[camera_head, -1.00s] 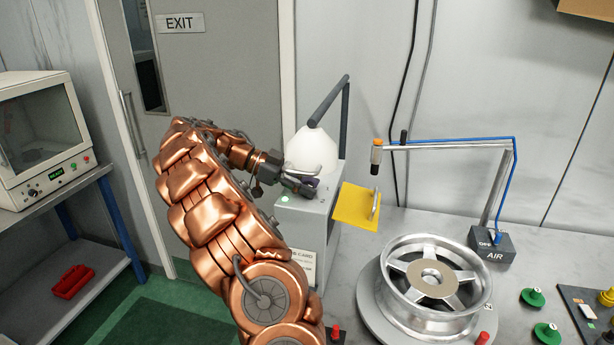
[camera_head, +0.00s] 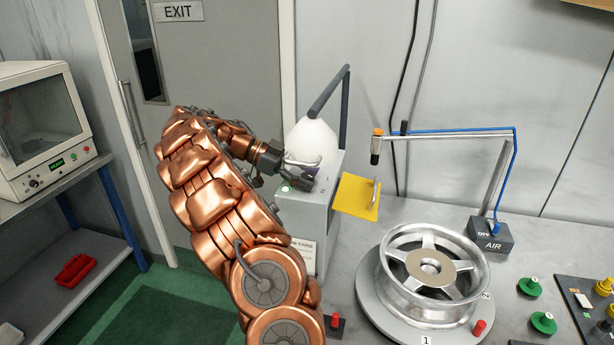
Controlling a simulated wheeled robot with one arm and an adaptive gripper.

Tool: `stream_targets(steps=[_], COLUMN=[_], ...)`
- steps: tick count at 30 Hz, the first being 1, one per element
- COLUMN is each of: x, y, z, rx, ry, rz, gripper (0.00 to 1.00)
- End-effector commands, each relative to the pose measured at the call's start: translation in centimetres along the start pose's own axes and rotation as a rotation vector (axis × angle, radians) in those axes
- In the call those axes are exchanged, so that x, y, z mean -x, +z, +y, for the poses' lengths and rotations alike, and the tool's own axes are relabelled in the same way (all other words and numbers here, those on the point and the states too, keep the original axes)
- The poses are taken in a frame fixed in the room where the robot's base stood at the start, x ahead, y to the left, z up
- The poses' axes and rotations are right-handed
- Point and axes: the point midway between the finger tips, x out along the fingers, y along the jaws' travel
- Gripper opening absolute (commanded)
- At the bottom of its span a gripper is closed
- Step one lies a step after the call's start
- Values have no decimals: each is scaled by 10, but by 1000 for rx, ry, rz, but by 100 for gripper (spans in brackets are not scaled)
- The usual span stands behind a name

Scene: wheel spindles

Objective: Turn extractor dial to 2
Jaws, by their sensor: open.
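The extractor is a grey box (camera_head: 318,222) with a white dome (camera_head: 313,143) and a dark angled arm on top, standing at the back left of the bench. A small green light (camera_head: 285,189) shows on its top front edge. My gripper (camera_head: 312,178) is at the top of the box, just in front of the dome, with its fingers apart. The dial itself cannot be made out; my gripper covers part of the box top there. I cannot tell whether the fingers touch anything.
A yellow plate (camera_head: 356,198) with a handle sticks out right of the box. A silver wheel (camera_head: 430,272) sits on a round turntable, with an air line stand (camera_head: 490,237) behind it. Green knobs (camera_head: 530,286) lie at the right. An oven (camera_head: 42,130) stands on a shelf at the left.

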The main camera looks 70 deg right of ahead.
Motion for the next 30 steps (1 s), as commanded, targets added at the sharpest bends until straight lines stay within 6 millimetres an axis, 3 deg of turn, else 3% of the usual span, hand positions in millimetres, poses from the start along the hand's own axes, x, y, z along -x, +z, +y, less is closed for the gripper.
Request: stream_targets(steps=[30], x=[-3], y=[2], z=[1], rx=[39], ry=[-111], rz=[-4], gripper=[61])
